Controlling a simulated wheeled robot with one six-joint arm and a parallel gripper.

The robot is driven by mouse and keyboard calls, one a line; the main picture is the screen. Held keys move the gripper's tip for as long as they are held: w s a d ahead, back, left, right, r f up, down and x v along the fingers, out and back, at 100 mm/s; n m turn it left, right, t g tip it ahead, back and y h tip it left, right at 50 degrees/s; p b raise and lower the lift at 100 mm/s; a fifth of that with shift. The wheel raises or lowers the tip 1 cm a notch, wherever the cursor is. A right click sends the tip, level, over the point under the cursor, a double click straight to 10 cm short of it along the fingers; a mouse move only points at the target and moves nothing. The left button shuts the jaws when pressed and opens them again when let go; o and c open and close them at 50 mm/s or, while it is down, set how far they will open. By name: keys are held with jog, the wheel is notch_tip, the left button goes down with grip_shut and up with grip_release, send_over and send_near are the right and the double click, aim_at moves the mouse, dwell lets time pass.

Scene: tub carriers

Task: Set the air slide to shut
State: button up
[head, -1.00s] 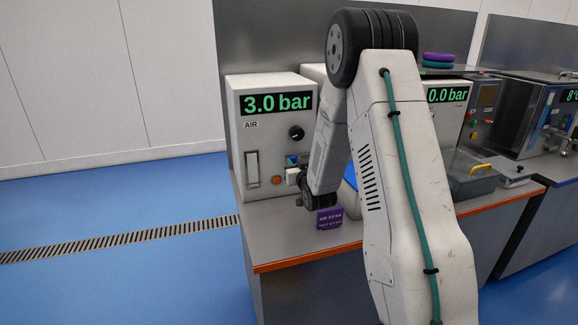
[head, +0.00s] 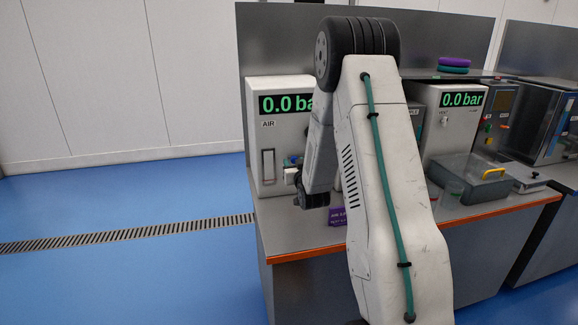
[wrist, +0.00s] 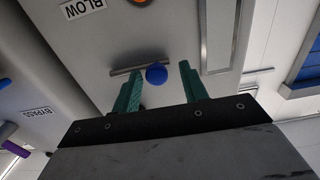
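The air unit (head: 284,91) is the white box at the left of the bench in the head view, labelled AIR, its readout showing 0.0 bar, partly behind my arm. In the wrist view a blue knob (wrist: 156,74) sits near the right end of a short metal rail (wrist: 124,71) on a pale panel; I take this for the air slide. My gripper (wrist: 160,72) is open, one teal finger on each side of the knob. I see gaps beside the knob; whether the tips reach its depth I cannot tell. In the head view my arm hides most of this spot.
A BLOW label (wrist: 83,8) and an orange button (wrist: 140,2) are near the rail. A BYPASS label (wrist: 37,112) is at the left. A purple sign (head: 337,217) stands on the bench. A second unit (head: 458,125) reads 0.0 bar, near a clear-lidded tub (head: 478,183).

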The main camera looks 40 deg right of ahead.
jog(key=v, duration=0.7)
jog(key=shift+s+a, duration=0.25)
jog(key=shift+s, duration=0.05)
dwell(0.4)
